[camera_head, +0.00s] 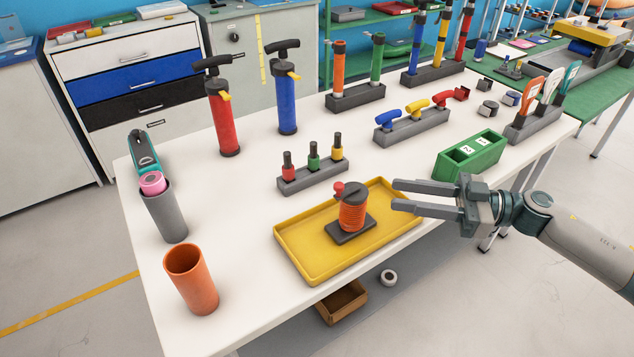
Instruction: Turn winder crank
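The winder (352,212) is an orange-red spool with a dark top on a dark square base. It stands upright in the yellow tray (290,265) near the front of the table. Its crank shows as a dark arm across the top with a small red knob (339,188) at the upper left. My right gripper (393,195) comes in from the right, with its two fingers apart and pointing left. Its fingertips are over the tray's right end, to the right of the winder and apart from it. Nothing is between the fingers. My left gripper is not in view.
A rack with red, green and yellow pegs (313,177) is behind the tray. An orange cup (190,279) and grey holder (165,213) stand left. Red and blue pumps (286,104) stand farther back.

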